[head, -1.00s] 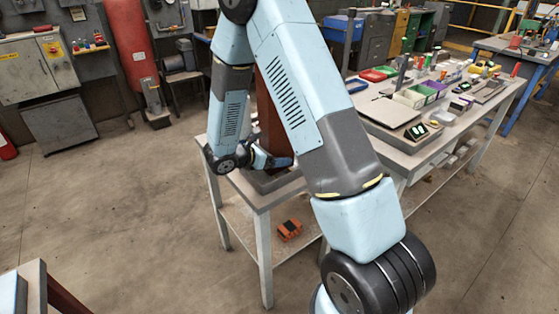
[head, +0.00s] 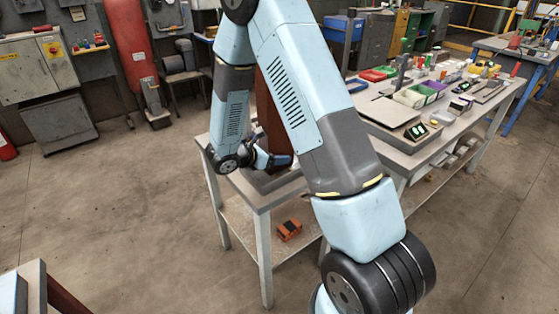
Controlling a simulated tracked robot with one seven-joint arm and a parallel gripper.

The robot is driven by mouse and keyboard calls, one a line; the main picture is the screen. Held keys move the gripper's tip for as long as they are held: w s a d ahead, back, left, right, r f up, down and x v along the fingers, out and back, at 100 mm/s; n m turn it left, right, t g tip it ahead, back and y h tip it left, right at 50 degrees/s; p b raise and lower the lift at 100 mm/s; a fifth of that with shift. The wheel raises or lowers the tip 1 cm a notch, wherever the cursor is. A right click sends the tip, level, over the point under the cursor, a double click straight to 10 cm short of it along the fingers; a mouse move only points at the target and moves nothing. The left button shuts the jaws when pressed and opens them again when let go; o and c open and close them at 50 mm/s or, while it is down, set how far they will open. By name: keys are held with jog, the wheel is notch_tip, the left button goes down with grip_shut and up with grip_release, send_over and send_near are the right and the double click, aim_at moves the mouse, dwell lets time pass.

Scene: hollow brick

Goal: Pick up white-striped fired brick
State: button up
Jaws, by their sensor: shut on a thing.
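A tall reddish-brown block (head: 268,128), which looks like the fired brick, stands out between my arm links above the near end of the workbench. My arm covers much of it, and I see no white stripes on the part that shows. My gripper (head: 280,161) is low beside it, with its dark fingers pointing right, shut on the block. The contact itself is small and partly hidden. I cannot tell whether the block touches the surface below.
A grey tray-like surface (head: 268,184) lies under my gripper on the workbench. Bins, a scale and small items crowd the bench (head: 425,165) to the right. An orange-and-black object (head: 289,230) lies on the lower shelf (head: 240,222). The floor to the left is clear.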

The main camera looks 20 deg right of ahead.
jog(key=shift+c, duration=1)
jog(key=shift+r, duration=0.1)
